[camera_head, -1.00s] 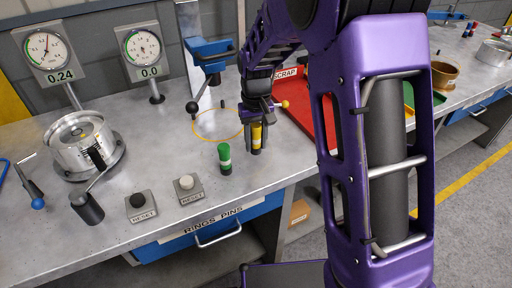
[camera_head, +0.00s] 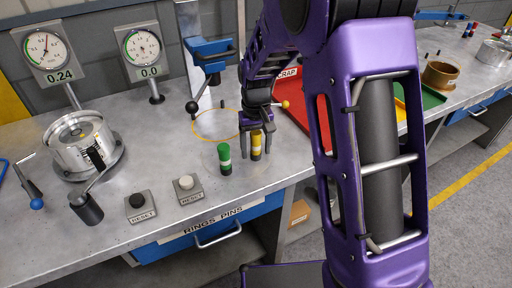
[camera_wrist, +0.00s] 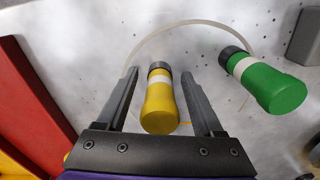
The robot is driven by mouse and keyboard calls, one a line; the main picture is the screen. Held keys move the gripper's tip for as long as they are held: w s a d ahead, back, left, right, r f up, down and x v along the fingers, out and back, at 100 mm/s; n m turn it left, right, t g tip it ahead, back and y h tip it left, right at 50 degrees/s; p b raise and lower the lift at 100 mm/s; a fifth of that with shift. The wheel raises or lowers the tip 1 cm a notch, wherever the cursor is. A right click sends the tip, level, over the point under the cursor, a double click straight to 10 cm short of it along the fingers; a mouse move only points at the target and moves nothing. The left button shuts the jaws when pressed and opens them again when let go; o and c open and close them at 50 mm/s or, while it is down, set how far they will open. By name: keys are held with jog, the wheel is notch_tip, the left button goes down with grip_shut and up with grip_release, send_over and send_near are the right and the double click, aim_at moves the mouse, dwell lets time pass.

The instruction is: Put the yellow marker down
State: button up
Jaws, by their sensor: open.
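The yellow marker (camera_head: 256,146), with a white band and a dark end, stands upright on the grey metal bench, just right of the green marker (camera_head: 224,158). My gripper (camera_head: 257,140) is above and around it, with its fingers spread. In the wrist view the yellow marker (camera_wrist: 160,98) sits between the two fingers, with a gap on each side. The green marker (camera_wrist: 265,82) is outside the fingers, at the right in the wrist view.
A yellow ring outline (camera_head: 216,125) is marked behind the markers. Two reset buttons (camera_head: 187,187) lie to the left near the front edge. A red scrap tray (camera_head: 306,107) is to the right, partly hidden by my arm. A blue clamp stand (camera_head: 209,55) rises behind.

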notch_tip(320, 180, up, 12)
jog(key=shift+r+p, duration=0.15)
jog(key=shift+p, duration=0.4)
jog(key=shift+w, duration=0.1)
